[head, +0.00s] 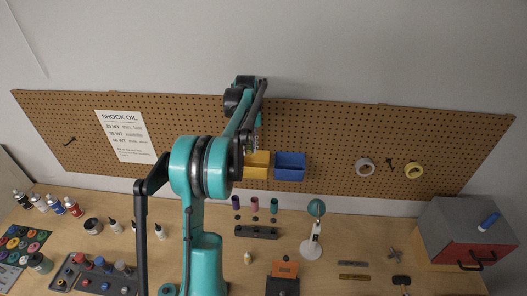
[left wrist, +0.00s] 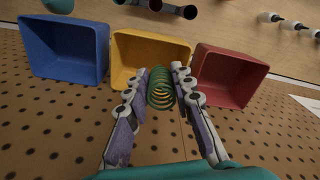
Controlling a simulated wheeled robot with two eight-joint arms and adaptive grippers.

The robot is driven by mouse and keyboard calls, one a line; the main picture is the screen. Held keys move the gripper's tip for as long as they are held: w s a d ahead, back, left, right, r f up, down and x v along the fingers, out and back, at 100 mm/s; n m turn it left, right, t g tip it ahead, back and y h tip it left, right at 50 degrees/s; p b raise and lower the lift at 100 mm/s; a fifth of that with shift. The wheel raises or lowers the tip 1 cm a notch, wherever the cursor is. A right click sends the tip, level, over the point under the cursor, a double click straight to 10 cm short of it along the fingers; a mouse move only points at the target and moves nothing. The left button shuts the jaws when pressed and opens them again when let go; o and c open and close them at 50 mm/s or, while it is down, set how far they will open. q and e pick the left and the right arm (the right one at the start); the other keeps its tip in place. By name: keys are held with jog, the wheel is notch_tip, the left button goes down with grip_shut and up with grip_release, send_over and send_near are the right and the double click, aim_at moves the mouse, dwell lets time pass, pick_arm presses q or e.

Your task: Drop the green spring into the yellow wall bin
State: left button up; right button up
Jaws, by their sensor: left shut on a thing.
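In the left wrist view, my left gripper (left wrist: 160,80) is shut on the green spring (left wrist: 161,94), with a finger on each side of it. Beyond the spring is the open mouth of the yellow wall bin (left wrist: 150,38); the spring overlaps its edge in the picture. I cannot tell how high the spring is above the bin. In the head view the yellow bin (head: 258,171) hangs on the pegboard, partly behind my arm, and my left gripper (head: 251,147) is by it. The spring is not discernible there. My right gripper is not in view.
The blue bin (left wrist: 65,45) and red bin (left wrist: 226,75) flank the yellow one. All look empty. The pegboard (head: 330,135) is close behind. Tape rolls hang to the right. Bottles, small cylinders and a white stand (head: 312,245) are on the workbench below.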

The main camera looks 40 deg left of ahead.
pick_arm(q)
jog(key=shift+w+f, duration=0.2)
jog(key=shift+w, duration=0.3)
jog(key=shift+w+f, duration=0.25)
jog(key=shift+s+f+b, duration=0.2)
jog(key=shift+f+b, duration=0.1)
jog(key=shift+b, duration=0.15)
jog(key=shift+s+f+b, duration=0.55)
jog(key=shift+f, duration=0.15)
jog(key=f, duration=0.1)
jog(key=w+f+b, duration=0.1)
jog(key=f, duration=0.1)
jog(key=shift+f, duration=0.2)
jog(key=shift+s+r, duration=0.15)
jog(key=shift+s, duration=0.1)
jog(key=o, duration=0.9)
jog(key=shift+w, duration=0.1)
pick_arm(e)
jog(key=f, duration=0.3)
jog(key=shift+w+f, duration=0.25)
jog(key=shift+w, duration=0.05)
